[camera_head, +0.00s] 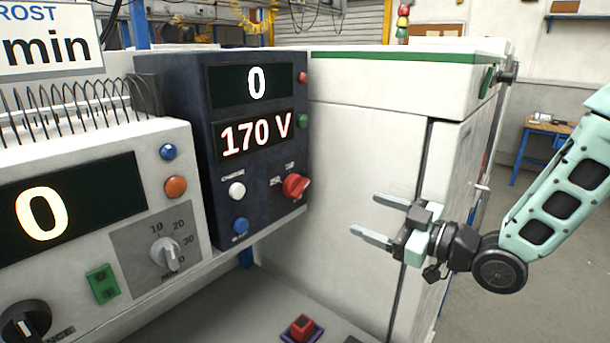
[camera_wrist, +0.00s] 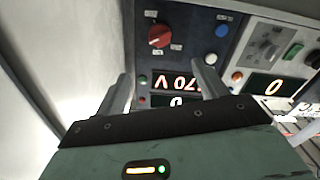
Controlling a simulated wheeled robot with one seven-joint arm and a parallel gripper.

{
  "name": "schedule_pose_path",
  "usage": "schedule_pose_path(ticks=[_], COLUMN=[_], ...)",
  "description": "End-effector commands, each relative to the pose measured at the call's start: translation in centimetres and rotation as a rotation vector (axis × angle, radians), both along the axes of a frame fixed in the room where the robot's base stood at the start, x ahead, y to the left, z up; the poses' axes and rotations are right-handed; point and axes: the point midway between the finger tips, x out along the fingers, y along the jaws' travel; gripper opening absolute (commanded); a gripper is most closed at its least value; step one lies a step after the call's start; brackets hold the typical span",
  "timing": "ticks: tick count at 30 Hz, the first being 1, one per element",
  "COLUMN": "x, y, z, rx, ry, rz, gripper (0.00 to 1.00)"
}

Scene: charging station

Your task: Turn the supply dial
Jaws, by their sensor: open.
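A red dial (camera_head: 296,186) sits at the lower right of the dark blue supply panel (camera_head: 190,130), whose displays read 0 and 170 V. The small labels around the dial are too small to read. The red dial (camera_wrist: 160,36) also shows in the wrist view, beyond the fingertips. My gripper (camera_head: 367,214) is open and empty, to the right of the dial and apart from it, with its fingers pointing left. Both fingers show in the wrist view (camera_wrist: 164,74), with the panel beyond them.
White (camera_head: 237,190) and blue (camera_head: 240,225) buttons sit left of the dial. A grey unit (camera_head: 70,250) with a timer knob (camera_head: 165,252) stands further left. A white cabinet (camera_head: 365,150) is behind my gripper. A red block (camera_head: 302,326) is low in front.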

Motion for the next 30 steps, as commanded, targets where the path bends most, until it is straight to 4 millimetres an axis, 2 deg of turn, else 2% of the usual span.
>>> schedule_pose_path(ticks=[4,11,30], x=[-0.1,0.7,8.5], y=[0.0,1.1,11.2], z=[0.2,0.3,0.4], rx=[-0.089,-0.116,-0.113], ry=[-0.114,-0.151,-0.148], rz=[0.0,0.002,0.002], gripper=[0.71,0.71,0.71])
